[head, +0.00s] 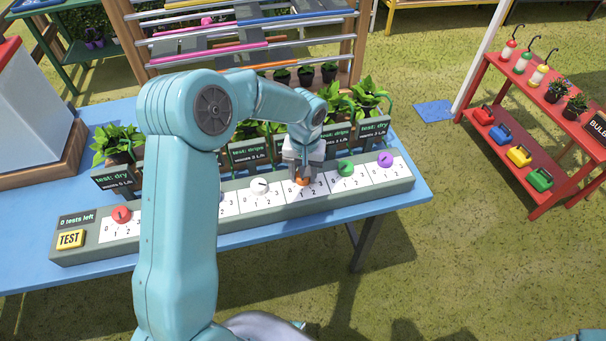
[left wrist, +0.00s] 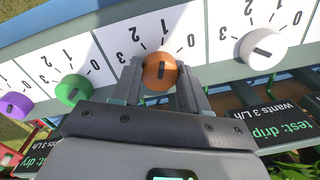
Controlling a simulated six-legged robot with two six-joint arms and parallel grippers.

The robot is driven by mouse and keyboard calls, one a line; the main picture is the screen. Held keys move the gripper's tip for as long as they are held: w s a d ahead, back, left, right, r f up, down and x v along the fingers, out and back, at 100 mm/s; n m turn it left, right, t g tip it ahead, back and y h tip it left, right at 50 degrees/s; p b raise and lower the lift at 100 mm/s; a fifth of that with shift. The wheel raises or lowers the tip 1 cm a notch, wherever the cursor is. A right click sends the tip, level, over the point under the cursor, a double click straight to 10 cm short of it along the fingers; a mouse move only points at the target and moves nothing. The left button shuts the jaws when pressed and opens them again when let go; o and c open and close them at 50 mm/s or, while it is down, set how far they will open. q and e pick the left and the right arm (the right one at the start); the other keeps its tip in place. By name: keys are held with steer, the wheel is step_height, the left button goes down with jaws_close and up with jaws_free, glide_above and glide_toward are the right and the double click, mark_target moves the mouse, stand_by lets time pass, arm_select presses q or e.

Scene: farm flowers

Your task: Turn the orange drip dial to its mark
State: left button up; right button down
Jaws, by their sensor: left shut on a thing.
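The orange drip dial (head: 302,182) sits on a long grey dial panel (head: 180,245) on the blue table. My left gripper (head: 302,174) comes down over it from above. In the left wrist view the orange dial (left wrist: 159,70) lies between the two fingers of the left gripper (left wrist: 160,85), which is shut on its sides. Its dark pointer line stands nearly upright there, toward the 1 on the white scale (left wrist: 160,30). The sign behind this dial is hidden by my arm in the head view. My right gripper is not in view.
Neighbouring dials are white (head: 259,186) and green (head: 346,168); purple (head: 385,159) and red (head: 121,214) are farther off. A yellow TEST button (head: 71,239) sits at the left end under "0 tests left". Potted plants and signs stand behind the panel.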

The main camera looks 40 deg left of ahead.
arm_select(q)
steer(key=shift+w+r, duration=0.15)
steer(key=shift+w, duration=0.05)
stand_by(0.3)
steer(key=o, duration=0.9)
steer(key=shift+o, duration=0.8)
steer(key=shift+s, duration=0.1)
step_height(320, 180, up, 16)
steer(key=shift+d, duration=0.1)
